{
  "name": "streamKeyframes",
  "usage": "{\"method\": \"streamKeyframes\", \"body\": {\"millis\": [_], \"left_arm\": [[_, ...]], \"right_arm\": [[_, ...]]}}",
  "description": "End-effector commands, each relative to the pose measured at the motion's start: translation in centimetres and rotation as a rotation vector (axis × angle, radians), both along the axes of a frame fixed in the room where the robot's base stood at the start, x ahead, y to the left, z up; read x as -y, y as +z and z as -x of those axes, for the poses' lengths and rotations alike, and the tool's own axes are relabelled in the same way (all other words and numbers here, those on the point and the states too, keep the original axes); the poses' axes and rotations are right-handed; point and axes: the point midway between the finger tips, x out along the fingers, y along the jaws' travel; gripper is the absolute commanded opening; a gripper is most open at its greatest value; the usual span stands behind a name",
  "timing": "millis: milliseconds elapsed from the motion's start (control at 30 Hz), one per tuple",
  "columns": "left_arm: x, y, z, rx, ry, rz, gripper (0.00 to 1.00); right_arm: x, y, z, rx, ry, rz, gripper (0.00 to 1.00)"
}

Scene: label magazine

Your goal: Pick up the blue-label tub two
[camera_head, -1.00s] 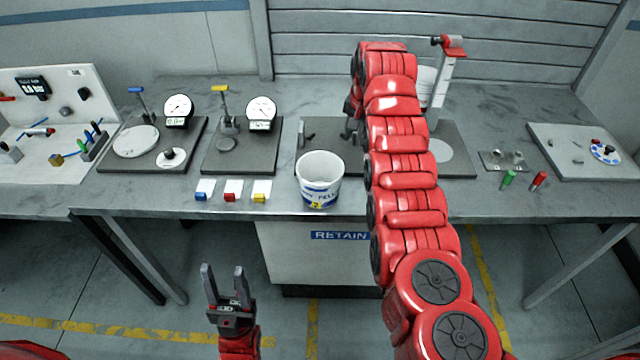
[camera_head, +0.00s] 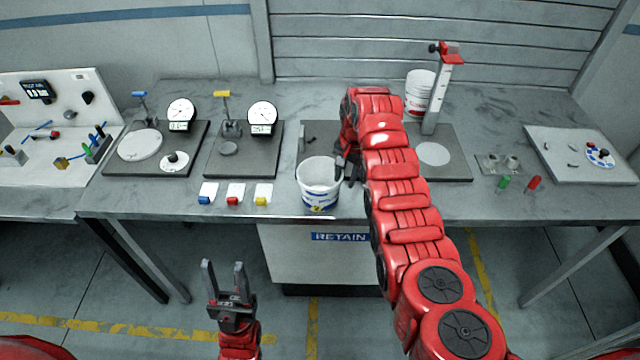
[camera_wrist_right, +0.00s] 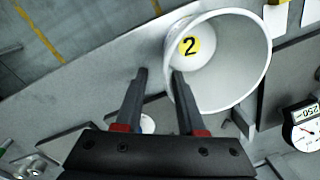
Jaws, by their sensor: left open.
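The tub two (camera_head: 319,198) is white with a blue label band and stands upright near the front edge of the bench. In the right wrist view its open mouth (camera_wrist_right: 245,62) faces the camera, and a yellow disc with a black 2 shows on its inner floor. My right gripper (camera_head: 347,168) is at the tub's right rim. In the right wrist view its fingers (camera_wrist_right: 159,72) are apart with one fingertip overlapping the tub's rim; I cannot tell whether it is inside or touching. My left gripper (camera_head: 224,266) is open and empty, in front of the bench and low.
Two dial gauges (camera_head: 181,113) on dark plates stand at the back left. Small blue, red and yellow label blocks (camera_head: 233,200) lie left of the tub. A red-marked white tub (camera_head: 418,92) stands by a vertical scale post (camera_head: 443,90) behind my right arm.

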Motion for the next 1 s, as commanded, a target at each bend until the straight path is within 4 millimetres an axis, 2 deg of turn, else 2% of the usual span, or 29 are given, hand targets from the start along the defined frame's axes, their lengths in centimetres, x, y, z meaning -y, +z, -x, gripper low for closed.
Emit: {"method": "streamKeyframes", "body": {"millis": [167,300,367,533,900,1000], "left_arm": [[0.0,1.3,0.0,0.000,0.000,0.000,0.50],[0.0,3.2,0.0,0.000,0.000,0.000,0.50],[0.0,2.1,0.0,0.001,0.000,0.000,0.50],[0.0,1.5,0.0,0.000,0.000,0.000,0.50],[0.0,1.4,0.0,0.000,0.000,0.000,0.50],[0.0,1.4,0.0,0.000,0.000,0.000,0.50]], "right_arm": [[-0.4,-1.0,0.2,-0.002,0.001,0.001,0.39],[-1.2,-2.8,0.7,-0.006,0.002,0.003,0.39],[-1.2,-4.3,0.6,-0.004,0.000,0.001,0.39],[-1.4,-5.3,0.5,-0.001,0.001,0.000,0.39],[-1.4,-5.6,0.4,0.002,0.000,0.000,0.39],[-1.4,-5.5,0.4,0.002,0.001,0.000,0.21]]}}
